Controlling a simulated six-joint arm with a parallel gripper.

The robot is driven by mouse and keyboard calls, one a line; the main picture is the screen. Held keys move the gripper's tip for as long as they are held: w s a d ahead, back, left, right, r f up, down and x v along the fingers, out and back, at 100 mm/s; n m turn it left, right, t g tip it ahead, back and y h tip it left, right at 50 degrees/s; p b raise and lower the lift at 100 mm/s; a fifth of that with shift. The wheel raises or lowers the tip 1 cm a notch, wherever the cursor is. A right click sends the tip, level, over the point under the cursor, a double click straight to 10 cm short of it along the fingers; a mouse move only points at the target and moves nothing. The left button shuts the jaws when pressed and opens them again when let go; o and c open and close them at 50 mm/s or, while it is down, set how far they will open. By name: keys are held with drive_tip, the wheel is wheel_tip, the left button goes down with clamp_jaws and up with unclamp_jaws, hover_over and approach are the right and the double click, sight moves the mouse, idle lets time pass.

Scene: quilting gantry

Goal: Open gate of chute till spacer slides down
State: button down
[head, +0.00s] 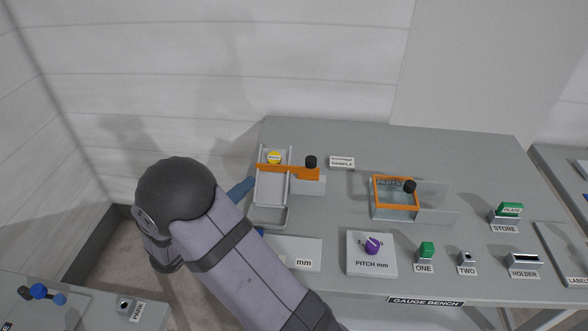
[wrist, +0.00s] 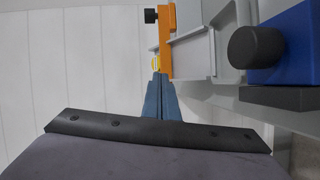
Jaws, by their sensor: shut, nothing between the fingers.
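The chute (head: 271,190) is a grey sloped channel at the left of the bench. The gate (head: 291,172) is an orange bar across it, with a black knob (head: 311,162) at its right end. The yellow spacer (head: 274,157) sits in the upper channel, behind the gate. My gripper (head: 249,182) has blue fingers, shut and empty, just left of the chute. In the wrist view the fingertips (wrist: 160,77) point toward the orange gate (wrist: 167,35) and a sliver of the yellow spacer (wrist: 155,62). Whether they touch the chute cannot be told.
A grey catch tray (head: 270,217) lies at the chute's lower end. Right of it stand an orange-framed clear box (head: 395,193) with a black knob and a purple dial (head: 372,245). A blue block with a black knob (wrist: 255,47) is close on the right in the wrist view.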

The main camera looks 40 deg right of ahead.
sight(287, 166)
drive_tip(key=s+g+h, duration=0.1)
drive_tip(key=s+r+g+h, duration=0.1)
drive_tip(key=s, duration=0.1)
drive_tip(key=shift+d, duration=0.15)
drive_tip(key=p+x, duration=0.2)
drive_tip(key=x, duration=0.8)
drive_tip(key=shift+d, duration=0.3)
drive_tip(key=shift+s+d+p, duration=0.25)
drive_tip(key=shift+s+d, duration=0.3)
drive_tip(key=shift+d, duration=0.15)
drive_tip(key=shift+s+d+p, duration=0.25)
drive_tip(key=shift+s+d, duration=0.25)
drive_tip(key=shift+d, duration=0.2)
